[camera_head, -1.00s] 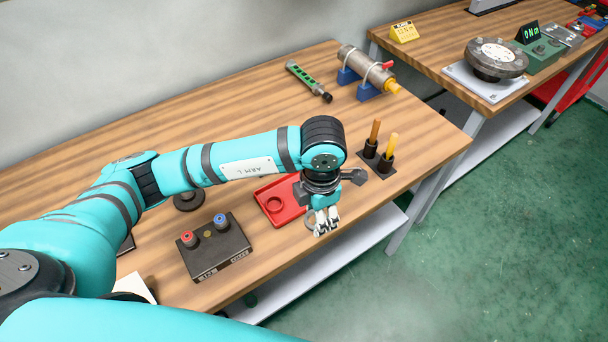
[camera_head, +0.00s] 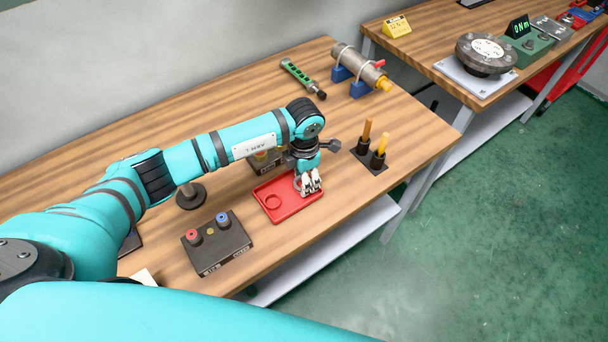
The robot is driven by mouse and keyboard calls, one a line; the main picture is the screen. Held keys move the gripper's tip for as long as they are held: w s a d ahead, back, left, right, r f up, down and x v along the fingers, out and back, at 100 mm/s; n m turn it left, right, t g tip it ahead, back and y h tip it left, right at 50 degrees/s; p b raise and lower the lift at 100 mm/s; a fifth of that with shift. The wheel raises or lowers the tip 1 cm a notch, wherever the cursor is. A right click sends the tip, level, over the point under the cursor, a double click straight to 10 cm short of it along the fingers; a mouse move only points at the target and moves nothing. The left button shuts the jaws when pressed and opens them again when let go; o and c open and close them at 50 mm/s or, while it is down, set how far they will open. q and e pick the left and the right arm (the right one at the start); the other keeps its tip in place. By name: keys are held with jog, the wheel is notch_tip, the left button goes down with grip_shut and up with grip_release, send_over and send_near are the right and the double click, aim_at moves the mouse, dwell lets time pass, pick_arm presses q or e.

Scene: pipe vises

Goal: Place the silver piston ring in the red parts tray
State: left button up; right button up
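From this angle I cannot tell whether the fingers are open or shut. My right gripper is out of view.
A black box with red and blue knobs (camera_head: 217,247) stands left of the tray. A holder with two orange-yellow handles (camera_head: 371,160) stands to the right. A pipe on blue vises (camera_head: 358,70) and a green tool (camera_head: 301,76) lie behind.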

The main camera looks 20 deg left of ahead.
pick_arm(q)
jog(key=shift+f, duration=0.2)
jog(key=o, duration=0.9)
jog(key=shift+r, duration=0.1)
jog(key=shift+c, duration=0.2)
jog(key=shift+r, duration=0.2)
jog(key=shift+w+r, duration=0.1)
jog(key=shift+r, duration=0.2)
notch_tip(320, 180, up, 11)
jog(key=b, duration=0.3)
jog(key=shift+r+b, duration=0.15)
jog(key=shift+b, duration=0.15)
